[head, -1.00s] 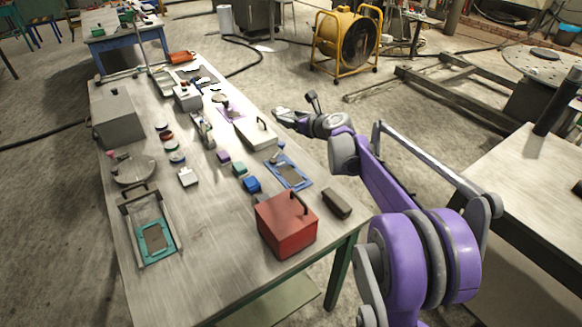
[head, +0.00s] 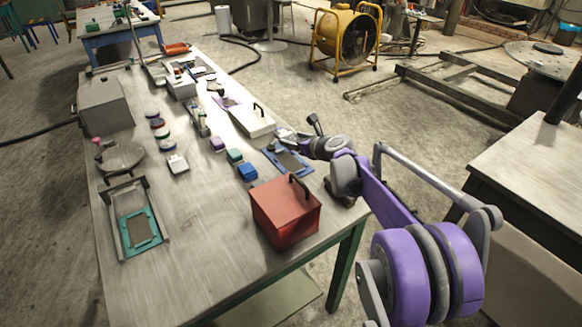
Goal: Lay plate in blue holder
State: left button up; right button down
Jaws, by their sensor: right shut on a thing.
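The blue holder (head: 273,151), a flat blue frame with a grey-brown middle, lies on the workbench near its right edge. I cannot tell whether that middle is a plate or the holder's own floor. My right gripper (head: 281,134) is at the bench's right edge, just beyond the holder in the picture and close to it. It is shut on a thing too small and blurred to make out. My right wrist and forearm pass by the holder's right end. My left gripper is out of view.
A red box (head: 285,215) with a black handle stands in front of the holder, and a blue block (head: 247,172) is to its left. A cream box (head: 251,121) lies behind it. A teal frame (head: 128,246) is at the front left. The front middle is bare.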

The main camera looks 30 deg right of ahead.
aim_at(294, 167)
jog(key=shift+f+b, duration=0.35)
jog(key=shift+f, duration=4)
jog(key=shift+f, duration=0.1)
grip_release()
jog(key=shift+r, duration=0.2)
jog(key=v, duration=1.2)
jog(key=shift+f, duration=0.15)
